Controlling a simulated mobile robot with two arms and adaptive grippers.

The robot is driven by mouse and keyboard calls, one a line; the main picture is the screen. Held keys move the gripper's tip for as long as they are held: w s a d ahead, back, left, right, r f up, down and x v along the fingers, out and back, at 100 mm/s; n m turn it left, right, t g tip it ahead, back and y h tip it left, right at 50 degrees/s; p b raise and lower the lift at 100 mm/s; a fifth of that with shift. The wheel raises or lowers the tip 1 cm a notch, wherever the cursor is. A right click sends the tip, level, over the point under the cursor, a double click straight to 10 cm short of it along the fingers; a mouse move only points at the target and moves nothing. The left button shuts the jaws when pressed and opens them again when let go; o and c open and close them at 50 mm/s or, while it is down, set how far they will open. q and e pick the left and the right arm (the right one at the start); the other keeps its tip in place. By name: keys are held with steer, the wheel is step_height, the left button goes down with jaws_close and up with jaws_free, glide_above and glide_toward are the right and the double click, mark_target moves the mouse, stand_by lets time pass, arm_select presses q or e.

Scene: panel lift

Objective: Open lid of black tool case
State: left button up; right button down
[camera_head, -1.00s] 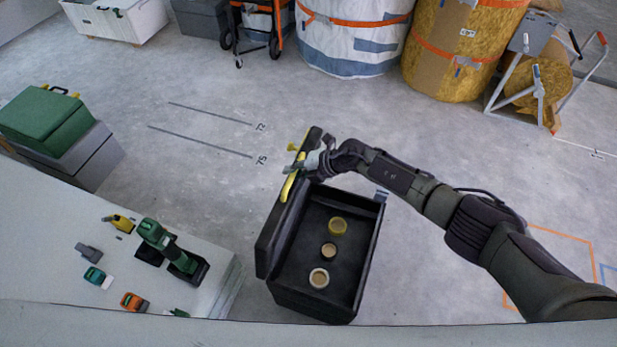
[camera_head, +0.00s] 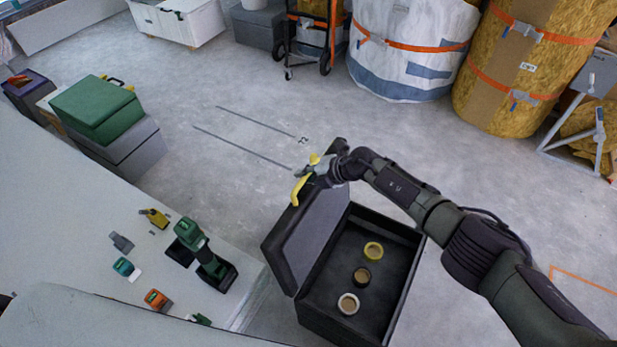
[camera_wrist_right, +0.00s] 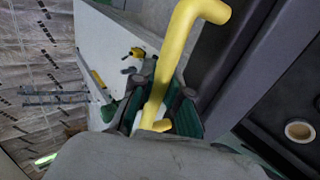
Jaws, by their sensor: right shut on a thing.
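The black tool case (camera_head: 338,321) stands on the floor right of the white table, with its inside showing. Its lid (camera_head: 302,243) is raised along the case's left side and leans outward to the left, its grey inner face in sight. A yellow handle (camera_head: 298,190) sits on the lid's upper edge. My right gripper (camera_head: 312,174) is shut on the yellow handle. In the right wrist view the handle (camera_wrist_right: 168,65) runs between the fingers (camera_wrist_right: 158,112). My left gripper is in neither view.
Three round rolls (camera_head: 361,276) lie in the case. The white table (camera_head: 70,215) at the left carries a green drill (camera_head: 205,258) and several small tools. A green box (camera_head: 97,108) on a grey one stands beyond. Open floor (camera_head: 230,120) lies behind the case.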

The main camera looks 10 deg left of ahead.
steer(key=c, duration=1.1)
jaws_free()
steer(key=shift+r, duration=0.1)
steer(key=shift+c, duration=0.2)
steer(key=shift+d, duration=0.1)
steer(key=v, duration=1.2)
